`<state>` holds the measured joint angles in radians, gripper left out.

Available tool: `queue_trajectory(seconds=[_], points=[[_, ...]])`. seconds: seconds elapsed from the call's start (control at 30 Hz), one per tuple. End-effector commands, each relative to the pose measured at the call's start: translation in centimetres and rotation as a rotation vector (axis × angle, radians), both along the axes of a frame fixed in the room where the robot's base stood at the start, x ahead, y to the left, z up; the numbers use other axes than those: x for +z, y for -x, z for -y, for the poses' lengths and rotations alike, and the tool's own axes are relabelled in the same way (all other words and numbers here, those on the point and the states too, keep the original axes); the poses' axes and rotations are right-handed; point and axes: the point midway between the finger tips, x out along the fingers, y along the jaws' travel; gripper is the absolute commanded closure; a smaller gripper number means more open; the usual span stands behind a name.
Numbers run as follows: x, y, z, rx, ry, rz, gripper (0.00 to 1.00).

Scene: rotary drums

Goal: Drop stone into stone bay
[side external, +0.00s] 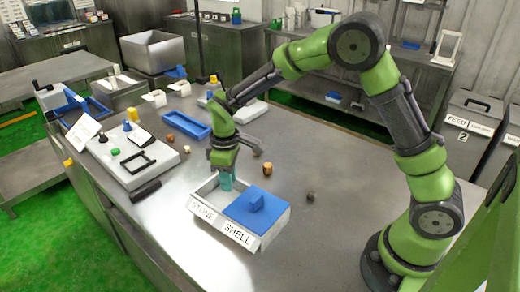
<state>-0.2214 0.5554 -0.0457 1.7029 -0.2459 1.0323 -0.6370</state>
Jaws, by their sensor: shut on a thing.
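The sorting tray (276,230) on the steel table has a bay labelled STONE (203,208) on the left. Its right bay, labelled SHELL, is covered by a blue lid (257,207) with a raised handle. My gripper (225,182) points down over the STONE bay, its teal lower end at or inside the bay's opening. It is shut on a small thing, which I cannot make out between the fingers. A dark grey-brown lump (310,197) lies on the table right of the tray; I cannot tell whether it is a stone.
A blue open tray (186,125) stands behind left, and a pale control panel (138,158) with knobs and a black handle is at the left. The table right of the tray is mostly clear.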

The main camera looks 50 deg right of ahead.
Motion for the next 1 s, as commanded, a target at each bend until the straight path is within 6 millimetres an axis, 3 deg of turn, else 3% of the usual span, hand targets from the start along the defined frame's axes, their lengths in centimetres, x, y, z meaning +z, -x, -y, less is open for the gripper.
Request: queue_trajectory(seconds=[0.1,0.13,0.3,0.67,0.87,1.0], points=[[0.0,0.0,0.0,0.000,0.000,0.000,1.00],[0.0,0.0,0.0,0.000,0.000,0.000,0.71],[0.0,0.0,0.0,0.000,0.000,0.000,0.44],[0.4,0.0,0.0,0.000,0.000,0.001,0.44],[3.5,-0.1,0.0,0.000,-0.001,0.005,0.44],[7.0,-0.1,0.0,-0.001,-0.002,0.006,0.44]])
